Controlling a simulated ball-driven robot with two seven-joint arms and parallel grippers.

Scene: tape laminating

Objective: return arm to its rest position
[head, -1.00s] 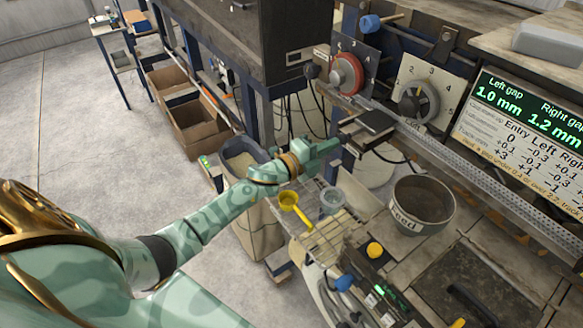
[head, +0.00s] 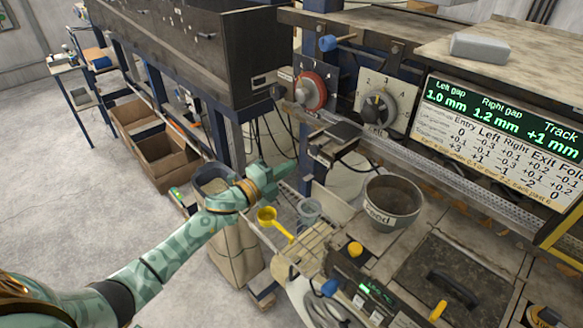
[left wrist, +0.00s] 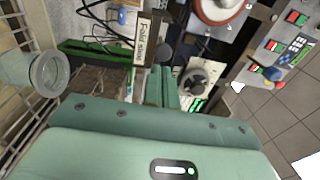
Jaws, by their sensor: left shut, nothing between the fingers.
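My left arm comes in from the lower left in the head view. Its green gripper (head: 284,170) is shut and empty, held in the air near the machine's front, left of a dark block on the rail. In the left wrist view the shut green fingers (left wrist: 163,88) point toward the machine's dial (left wrist: 197,82). No part of my right arm shows in either view.
A yellow scoop (head: 268,217) and a clear cup (head: 309,210) sit on a wire rack below the gripper. A feed pot (head: 391,203) stands to the right. A red dial (head: 311,91) and a screen (head: 500,130) are behind. Open floor lies left.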

